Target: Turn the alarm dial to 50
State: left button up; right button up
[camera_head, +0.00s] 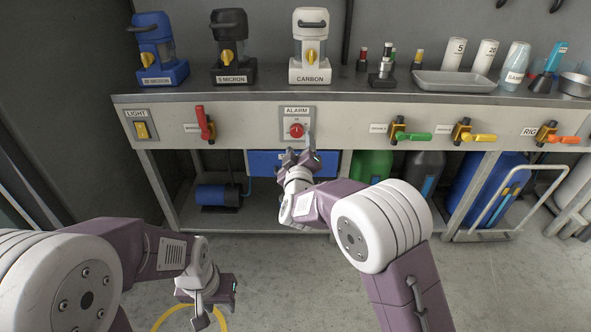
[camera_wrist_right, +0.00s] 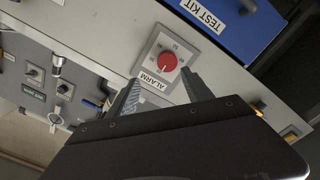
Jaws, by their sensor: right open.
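The alarm dial (camera_head: 296,130) is a round red knob on a grey plate labelled ALARM, set in the front panel of the bench.
The panel also carries a light switch (camera_head: 141,130), a red-handled valve (camera_head: 205,124) and green, yellow and orange valves to the right. A blue TEST KIT box (camera_head: 262,162) sits under the panel. Filter units, including the white CARBON one (camera_head: 311,50), stand on the bench. The floor in front is clear.

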aim_at(297, 134)
jog(key=w+p, duration=0.1)
jog(key=w, duration=0.1)
jog(key=w+f+p, duration=0.1)
jog(key=w, duration=0.2)
jog(key=w+p, duration=0.1)
jog(key=w, duration=0.1)
jog(key=shift+w+a+f, duration=0.3)
jog(key=shift+a, duration=0.05)
jog(key=shift+w, duration=0.35)
pick_arm(q)
jog(key=shift+r, duration=0.75)
pick_arm(e)
jog(key=shift+w+r, duration=0.2)
jog(key=shift+w, duration=0.05)
grip_shut()
